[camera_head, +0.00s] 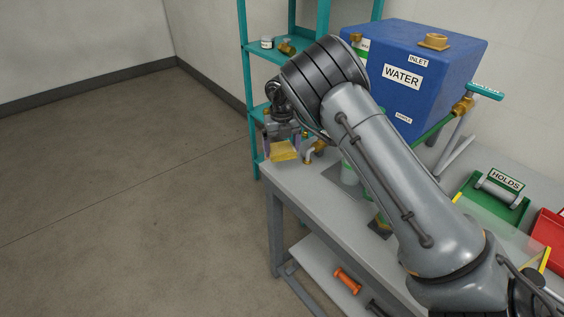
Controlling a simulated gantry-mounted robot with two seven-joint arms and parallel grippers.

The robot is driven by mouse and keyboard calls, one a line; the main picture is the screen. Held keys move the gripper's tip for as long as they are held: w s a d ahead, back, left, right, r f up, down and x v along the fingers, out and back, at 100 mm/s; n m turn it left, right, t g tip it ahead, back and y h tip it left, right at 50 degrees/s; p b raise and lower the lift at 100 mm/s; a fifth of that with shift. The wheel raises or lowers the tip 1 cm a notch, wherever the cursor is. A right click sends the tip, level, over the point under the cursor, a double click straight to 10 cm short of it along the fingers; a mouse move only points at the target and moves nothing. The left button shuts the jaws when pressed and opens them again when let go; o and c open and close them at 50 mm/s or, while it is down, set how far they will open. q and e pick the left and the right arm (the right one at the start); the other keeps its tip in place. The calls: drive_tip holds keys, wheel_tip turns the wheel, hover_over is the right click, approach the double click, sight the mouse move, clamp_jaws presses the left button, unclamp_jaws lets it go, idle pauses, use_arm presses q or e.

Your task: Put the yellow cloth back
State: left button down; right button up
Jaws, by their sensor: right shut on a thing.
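The yellow cloth (284,151) hangs at the far left corner of the grey bench (272,178), close to its edge. My right gripper (281,138) is shut on the cloth and points downward. My right arm reaches across the bench from the lower right and hides part of its top. I cannot tell whether the cloth touches the bench. My left gripper is not in view.
A teal shelf rack (246,75) with small items stands behind the gripper. A blue water tank (440,65) stands behind my arm. A green holder marked HOLDS (482,212) and a red bin (550,232) are at right. An orange tool (347,281) lies on the lower shelf. Open floor is at left.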

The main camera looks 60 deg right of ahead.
sight(282, 167)
wheel_tip(282, 167, down, 5)
drive_tip(key=shift+f+b, duration=0.15)
drive_tip(key=shift+b, duration=0.7)
drive_tip(key=shift+d+f, duration=0.1)
drive_tip(key=o, duration=0.7)
drive_tip(key=shift+o, duration=0.2)
drive_tip(key=shift+r, duration=0.35)
wheel_tip(282, 167, up, 11)
drive_tip(key=p, duration=0.4)
drive_tip(key=shift+r, duration=0.3)
